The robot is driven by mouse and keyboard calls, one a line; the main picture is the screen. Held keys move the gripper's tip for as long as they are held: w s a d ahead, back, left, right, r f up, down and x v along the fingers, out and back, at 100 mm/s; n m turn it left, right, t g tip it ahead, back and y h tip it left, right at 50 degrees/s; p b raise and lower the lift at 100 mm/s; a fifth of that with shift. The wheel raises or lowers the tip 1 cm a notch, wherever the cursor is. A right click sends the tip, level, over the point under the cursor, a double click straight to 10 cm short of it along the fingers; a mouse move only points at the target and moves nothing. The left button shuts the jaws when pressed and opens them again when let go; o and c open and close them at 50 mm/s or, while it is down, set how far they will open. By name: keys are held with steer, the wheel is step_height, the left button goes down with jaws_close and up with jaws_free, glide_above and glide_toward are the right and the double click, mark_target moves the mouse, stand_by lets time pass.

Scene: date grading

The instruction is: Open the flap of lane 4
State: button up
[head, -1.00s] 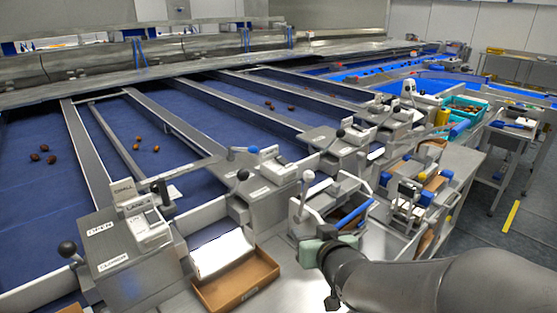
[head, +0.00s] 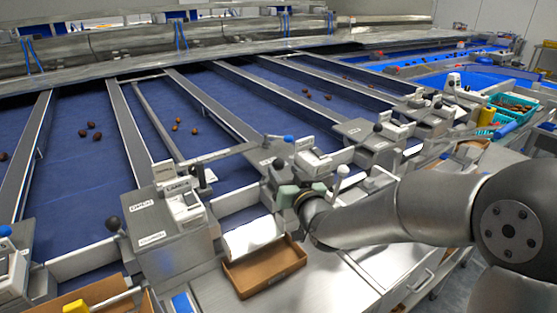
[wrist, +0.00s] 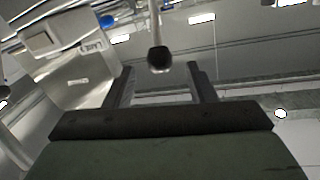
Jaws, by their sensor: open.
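My gripper (head: 290,192) is at the front of a grey control box (head: 310,160) to the right of the nearest full box. I cannot read a lane number on this box. A lever with a black ball knob (head: 277,164) stands at it, just beyond the gripper. In the wrist view my gripper (wrist: 161,72) has its two dark fingers apart, and the black knob (wrist: 158,58) shows between their tips, not gripped. Whether it lies between the fingers in depth is unclear. The flap of this lane is hidden in the head view.
Another control box (head: 165,225) with OPEN and CLOSED labels and a black-knobbed lever (head: 114,223) stands to the left. A brown tray (head: 265,283) sits below a white chute (head: 252,236). Blue belts carry several dates behind.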

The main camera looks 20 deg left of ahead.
mark_target(281, 167)
steer(key=p+x, duration=0.1)
steer(key=x, duration=0.4)
jaws_close()
steer(key=shift+w, duration=0.1)
